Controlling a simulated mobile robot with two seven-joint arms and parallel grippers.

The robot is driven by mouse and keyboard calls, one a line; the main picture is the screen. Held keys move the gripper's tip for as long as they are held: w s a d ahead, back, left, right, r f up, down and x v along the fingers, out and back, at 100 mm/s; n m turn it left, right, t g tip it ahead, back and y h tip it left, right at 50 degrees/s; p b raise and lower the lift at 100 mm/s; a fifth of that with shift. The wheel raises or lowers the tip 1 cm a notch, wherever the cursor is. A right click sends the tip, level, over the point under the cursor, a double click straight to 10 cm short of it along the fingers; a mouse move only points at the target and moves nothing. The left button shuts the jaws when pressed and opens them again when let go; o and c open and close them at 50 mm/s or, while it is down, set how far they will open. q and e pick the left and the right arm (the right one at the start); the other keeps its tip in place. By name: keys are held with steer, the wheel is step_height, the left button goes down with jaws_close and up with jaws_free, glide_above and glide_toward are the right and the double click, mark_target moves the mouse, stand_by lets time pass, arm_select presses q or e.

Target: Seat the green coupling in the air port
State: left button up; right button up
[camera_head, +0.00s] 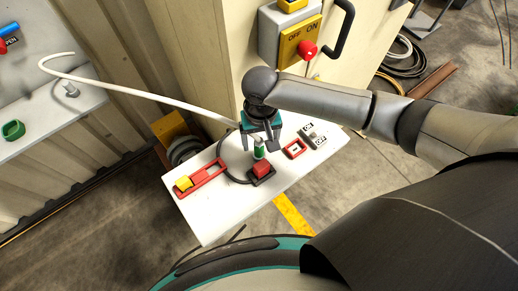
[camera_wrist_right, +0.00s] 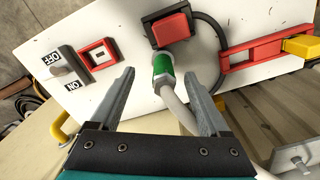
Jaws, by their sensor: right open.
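The green coupling (camera_wrist_right: 163,68), with a pale metal end, stands over the white board beside the red block. It also shows in the head view (camera_head: 259,149). A white hose (camera_head: 140,92) runs from the left panel towards it. My right gripper (camera_head: 262,150) is open, with its fingers on either side of the coupling; in the wrist view (camera_wrist_right: 159,76) gaps show between them and it. Which fitting is the air port I cannot tell; a small metal fitting (camera_head: 70,89) stands on the left panel. My left gripper is not in view.
The white board (camera_head: 205,225) carries a red block (camera_head: 262,169) on a dark base, a red bracket with a yellow block (camera_head: 184,183), a red-framed switch (camera_head: 294,149) and an ON/OFF switch (camera_head: 313,134). A green ring (camera_head: 13,130) lies on the left panel. A cabinet stands behind.

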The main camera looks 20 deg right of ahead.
mark_target(259, 152)
steer(key=shift+a+f, duration=0.2)
steer(key=shift+f, duration=2.65)
steer(key=shift+c, duration=0.3)
jaws_close()
steer(key=shift+r, duration=0.1)
